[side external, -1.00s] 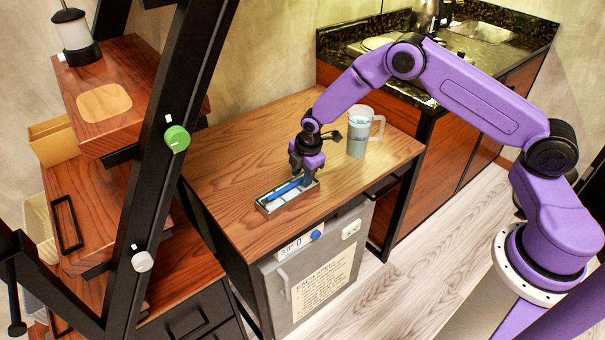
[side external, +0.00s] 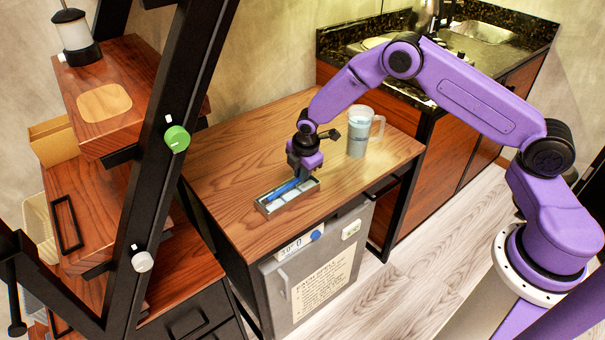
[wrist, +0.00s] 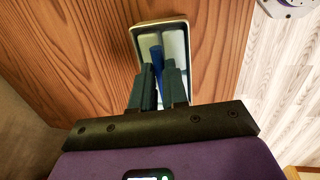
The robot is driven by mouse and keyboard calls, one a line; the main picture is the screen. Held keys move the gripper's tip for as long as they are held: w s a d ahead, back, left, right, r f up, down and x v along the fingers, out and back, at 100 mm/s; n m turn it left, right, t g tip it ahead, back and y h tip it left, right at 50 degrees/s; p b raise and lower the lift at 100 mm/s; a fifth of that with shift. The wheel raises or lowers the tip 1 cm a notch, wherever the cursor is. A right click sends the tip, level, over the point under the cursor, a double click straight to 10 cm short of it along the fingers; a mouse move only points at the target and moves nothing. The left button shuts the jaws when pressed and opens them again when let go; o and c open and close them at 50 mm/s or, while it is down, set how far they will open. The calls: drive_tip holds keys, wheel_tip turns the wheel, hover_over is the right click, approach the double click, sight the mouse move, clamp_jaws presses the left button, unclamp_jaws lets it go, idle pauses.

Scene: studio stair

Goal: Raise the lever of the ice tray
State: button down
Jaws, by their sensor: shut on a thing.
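The ice tray (side external: 266,208) is a small silver rectangular tray with pale cells, lying on the wooden table top near its front edge. Its blue lever (side external: 282,190) lies low along the middle of the tray. My gripper (side external: 301,177) is at the tray's right end, pointing down. In the wrist view my gripper (wrist: 160,82) has its two dark fingers over the near part of the tray (wrist: 178,27), close together around the blue lever (wrist: 157,54). The fingers are shut on the lever, and they hide its near end.
A clear mug (side external: 358,135) stands on the wooden table (side external: 225,160) behind and right of my gripper. A black frame post with a green knob (side external: 176,138) rises at the left. The table left of the tray is clear.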

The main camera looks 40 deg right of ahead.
drive_tip(key=shift+a+r+h, duration=0.25)
drive_tip(key=shift+r+h, duration=0.2)
drive_tip(key=shift+r, duration=0.05)
drive_tip(key=shift+a+r+h, duration=0.25)
drive_tip(key=shift+r+h, duration=0.2)
drive_tip(key=a+r+n+h, duration=0.1)
drive_tip(key=a+r+h, duration=0.5)
drive_tip(key=a+h, duration=0.3)
drive_tip(key=shift+s+a+r+t+h, duration=0.15)
drive_tip(key=shift+a+r+t+h, duration=0.2)
drive_tip(key=shift+h, duration=0.55)
drive_tip(key=c, duration=1.1)
unclamp_jaws()
drive_tip(key=shift+r, duration=0.15)
